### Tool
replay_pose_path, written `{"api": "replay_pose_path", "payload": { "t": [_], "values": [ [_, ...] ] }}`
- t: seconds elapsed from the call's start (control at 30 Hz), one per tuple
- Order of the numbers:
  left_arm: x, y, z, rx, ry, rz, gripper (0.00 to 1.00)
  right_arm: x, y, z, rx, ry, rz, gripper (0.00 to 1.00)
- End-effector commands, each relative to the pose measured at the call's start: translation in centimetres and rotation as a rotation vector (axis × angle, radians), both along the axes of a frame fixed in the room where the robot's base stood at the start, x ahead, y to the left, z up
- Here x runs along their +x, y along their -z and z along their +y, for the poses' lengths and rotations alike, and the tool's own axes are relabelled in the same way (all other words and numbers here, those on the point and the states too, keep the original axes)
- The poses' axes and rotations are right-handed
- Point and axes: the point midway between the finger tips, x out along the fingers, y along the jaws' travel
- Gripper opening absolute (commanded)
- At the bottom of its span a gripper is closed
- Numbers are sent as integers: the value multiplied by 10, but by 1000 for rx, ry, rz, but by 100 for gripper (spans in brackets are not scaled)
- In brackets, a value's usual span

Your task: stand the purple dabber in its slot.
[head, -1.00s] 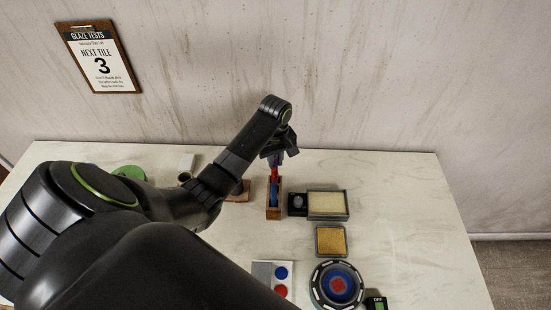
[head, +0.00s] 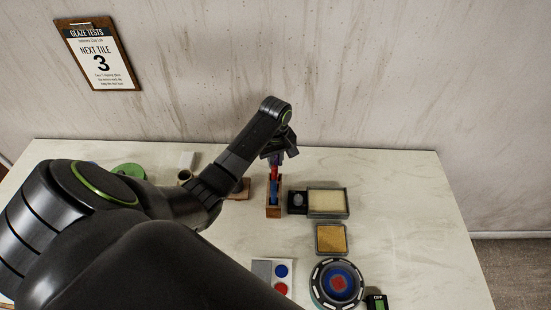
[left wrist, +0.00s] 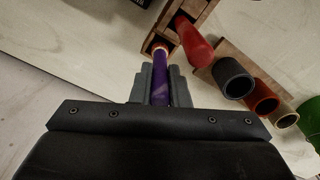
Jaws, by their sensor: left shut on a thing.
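My left gripper (head: 277,157) is over the far end of a narrow wooden rack (head: 273,211) in the head view. In the left wrist view the gripper (left wrist: 160,92) is shut on the purple dabber (left wrist: 160,76). The dabber's far end, with a pale ring, is at the end compartment of the rack (left wrist: 178,14). I cannot tell how deep it is in there. A red dabber (left wrist: 193,42) stands in the rack beside it, and a blue one (head: 273,194) shows in the head view. My right gripper is not in view.
Right of the rack are a small dark block (head: 297,202), a cream pad (head: 327,204) and a tan pad (head: 331,240). A round turntable (head: 319,296) is nearer. In the left wrist view several tubes, one dark (left wrist: 233,78), stand close right of the rack.

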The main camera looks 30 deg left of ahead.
Motion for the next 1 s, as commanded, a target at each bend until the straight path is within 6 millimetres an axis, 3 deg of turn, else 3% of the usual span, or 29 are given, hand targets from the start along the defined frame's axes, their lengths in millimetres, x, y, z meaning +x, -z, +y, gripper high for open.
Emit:
{"api": "replay_pose_path", "payload": {
  "t": [1.0],
  "values": [
    [0,26,0,-1,0,1,0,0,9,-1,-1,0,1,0]
  ]
}}
